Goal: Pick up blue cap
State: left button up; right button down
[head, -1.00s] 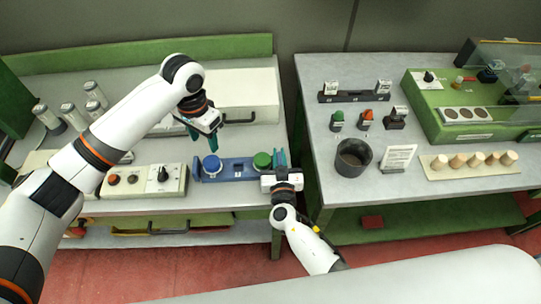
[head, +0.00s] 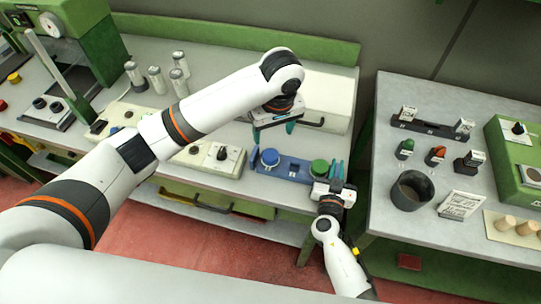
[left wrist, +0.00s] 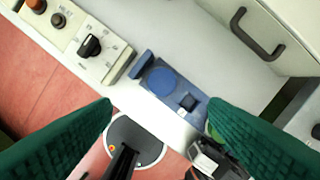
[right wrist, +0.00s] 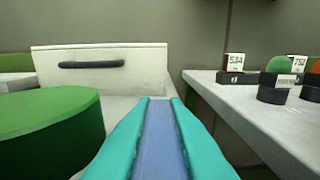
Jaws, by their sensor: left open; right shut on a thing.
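The blue cap (head: 270,157) sits at the left end of a blue holder (head: 296,170) on the left bench. A green cap (head: 319,168) sits at the holder's right end. My left gripper (head: 273,131) is open and empty, above and behind the blue cap in the head view. In the left wrist view the blue cap (left wrist: 160,80) lies beyond and between the spread fingers (left wrist: 160,104), not touched. My right gripper (head: 337,172) is shut on the right end of the blue holder; the right wrist view shows a blue strip (right wrist: 158,145) between its fingers, beside the green cap (right wrist: 50,122).
A control box (head: 212,154) with a black knob stands left of the holder. A white case (head: 325,100) with a handle is behind it. Several cylinders (head: 157,80) stand further left. The right bench (head: 390,150), across a gap, carries a dark cup (head: 411,190).

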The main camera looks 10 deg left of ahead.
pick_arm(q)
jog(key=n, duration=0.1)
send_over(270, 155)
jog(key=s, duration=0.1)
jog(key=f, duration=0.6)
jog(key=shift+d, duration=0.25)
jog(key=shift+w+a+f, duration=0.1)
jog(key=shift+w+f, duration=0.05)
jog(key=shift+f, duration=0.8)
jog(key=shift+w+f, duration=0.2)
jog(key=shift+f, duration=0.7)
jog(key=shift+w+a+f, duration=0.1)
jog(key=shift+w+f, duration=0.05)
jog(key=shift+f, duration=0.8)
jog(key=c, duration=1.1)
